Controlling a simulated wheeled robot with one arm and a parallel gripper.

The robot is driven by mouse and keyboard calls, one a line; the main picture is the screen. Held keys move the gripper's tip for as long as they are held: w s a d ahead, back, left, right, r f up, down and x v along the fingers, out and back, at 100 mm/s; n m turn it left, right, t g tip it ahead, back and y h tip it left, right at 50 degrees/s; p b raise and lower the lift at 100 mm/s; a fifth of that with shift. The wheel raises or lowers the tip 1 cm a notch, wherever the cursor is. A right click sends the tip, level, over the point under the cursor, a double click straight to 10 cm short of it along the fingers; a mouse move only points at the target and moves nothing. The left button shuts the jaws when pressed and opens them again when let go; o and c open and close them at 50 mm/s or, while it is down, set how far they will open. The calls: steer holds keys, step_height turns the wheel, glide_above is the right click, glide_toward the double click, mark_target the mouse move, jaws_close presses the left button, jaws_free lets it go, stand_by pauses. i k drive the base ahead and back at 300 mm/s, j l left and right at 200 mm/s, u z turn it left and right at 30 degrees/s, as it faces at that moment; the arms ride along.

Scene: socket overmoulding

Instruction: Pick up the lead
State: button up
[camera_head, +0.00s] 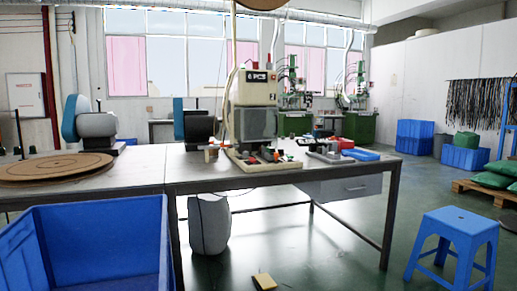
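No single lead stands out clearly enough for me to name it. Many dark, thin strands that look like cables or leads (478,103) hang in a row on the far right wall. Small dark and coloured parts lie around the base of a beige bench machine (254,90) on the worktable (195,176); they are too small to tell whether a lead is among them. My gripper is not in view.
A large blue crate (110,245) fills the lower left, in front of the table. A round brown board (55,168) lies on the table's left part. A blue stool (454,222) stands at the right. A small yellowish block (264,282) lies on the floor. Floor between table and stool is clear.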

mark_target(270, 150)
steer(key=i+l+u, duration=0.1)
steer(key=i, duration=0.35)
steer(key=i+l+u, duration=0.1)
steer(key=i+l, duration=0.25)
steer(key=i+l+u, duration=0.1)
steer(key=i+l, duration=0.15)
steer(key=i, duration=0.25)
